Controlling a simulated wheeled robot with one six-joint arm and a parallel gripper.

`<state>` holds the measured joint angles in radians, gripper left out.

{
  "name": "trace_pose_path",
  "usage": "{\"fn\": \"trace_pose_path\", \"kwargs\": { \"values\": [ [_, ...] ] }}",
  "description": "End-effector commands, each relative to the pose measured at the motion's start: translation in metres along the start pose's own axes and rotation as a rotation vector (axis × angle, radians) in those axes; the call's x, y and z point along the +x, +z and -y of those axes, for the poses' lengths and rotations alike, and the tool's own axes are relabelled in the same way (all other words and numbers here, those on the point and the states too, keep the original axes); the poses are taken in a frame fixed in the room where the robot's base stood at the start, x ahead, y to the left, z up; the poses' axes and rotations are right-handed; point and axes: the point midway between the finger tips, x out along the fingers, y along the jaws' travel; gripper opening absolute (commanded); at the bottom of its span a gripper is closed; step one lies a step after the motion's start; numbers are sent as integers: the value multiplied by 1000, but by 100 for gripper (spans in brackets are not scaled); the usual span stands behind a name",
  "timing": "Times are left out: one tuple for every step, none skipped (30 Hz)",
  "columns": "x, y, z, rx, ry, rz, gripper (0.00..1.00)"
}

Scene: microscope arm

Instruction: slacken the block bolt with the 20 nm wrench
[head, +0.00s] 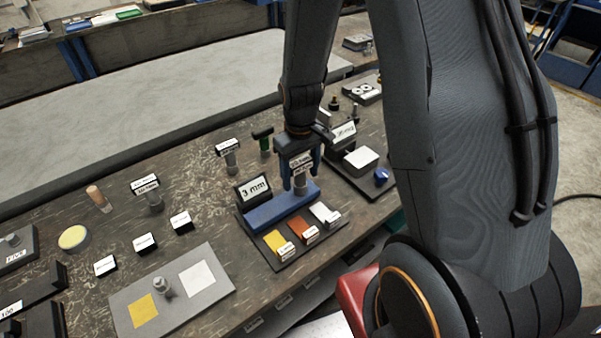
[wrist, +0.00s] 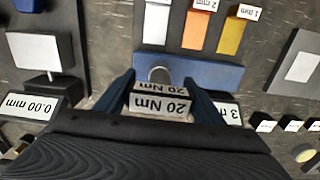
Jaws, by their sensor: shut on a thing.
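My gripper (head: 301,182) is shut on the 20 Nm wrench (head: 301,165), a grey upright tool with a white label. In the wrist view its label (wrist: 160,105) reads 20 Nm between the two blue fingers (wrist: 160,98). The wrench stands over the right part of the blue block (head: 264,214), which also shows in the wrist view (wrist: 217,72).
A 3 mm sign (head: 254,190) stands behind the block; yellow (head: 275,241), orange (head: 299,229) and white (head: 324,213) pieces lie in front. Another labelled tool (head: 230,160) and a green-handled one (head: 264,142) stand behind. A gauge stand with a blue knob (head: 381,175) is close on the right.

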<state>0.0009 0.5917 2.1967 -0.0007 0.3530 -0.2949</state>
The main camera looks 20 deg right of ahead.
Motion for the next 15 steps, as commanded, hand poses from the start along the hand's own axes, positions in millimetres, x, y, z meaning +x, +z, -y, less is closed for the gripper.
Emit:
{"fn": "trace_pose_path", "kwargs": {
  "values": [
    [-1,0,0,17,0,-1,27],
    [-1,0,0,25,0,-1,27],
    [-1,0,0,29,0,-1,27],
    [-2,0,0,29,0,-1,27],
    [-2,0,0,29,0,-1,27],
    [-4,0,0,29,0,-1,27],
    [-5,0,0,29,0,-1,27],
    [-7,0,0,29,0,-1,27],
    [-9,0,0,29,0,-1,27],
    [-11,0,0,29,0,-1,27],
    [-12,0,0,29,0,-1,27],
    [-15,0,0,29,0,-2,27],
    [-16,0,0,29,0,-2,27],
    [-18,0,0,29,1,-2,27],
    [-20,0,0,29,1,-2,27]
  ]
}}
